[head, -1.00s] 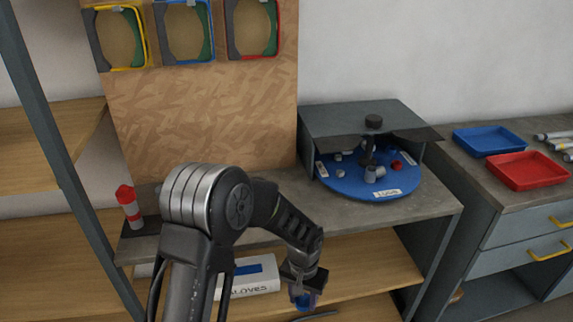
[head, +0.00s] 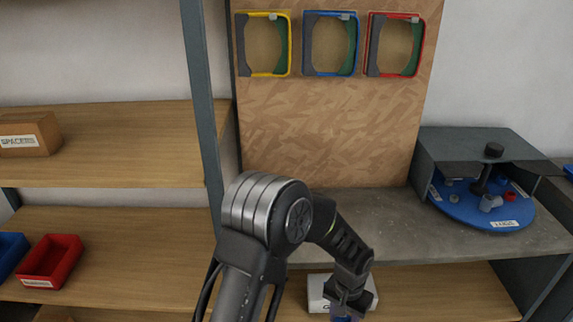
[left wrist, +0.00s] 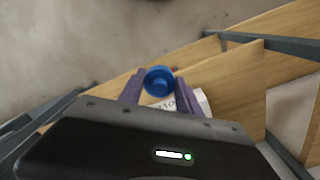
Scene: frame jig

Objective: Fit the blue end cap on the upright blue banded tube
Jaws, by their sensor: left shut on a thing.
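My left gripper (head: 348,300) is low in the head view, in front of the bench, with its tips near the bottom edge. In the left wrist view its two purple fingers (left wrist: 160,88) are shut on the round blue end cap (left wrist: 160,81). Only a sliver of the blue cap (head: 345,319) shows in the head view. The upright blue banded tube is not seen in either view. My right gripper is not in view.
A grey bench (head: 390,228) carries a blue turntable (head: 470,212) under a grey hood. A white box (head: 318,291) is on the shelf below, partly behind my gripper. Left shelves hold a SPACERS box (head: 30,136) and a red tray (head: 50,262).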

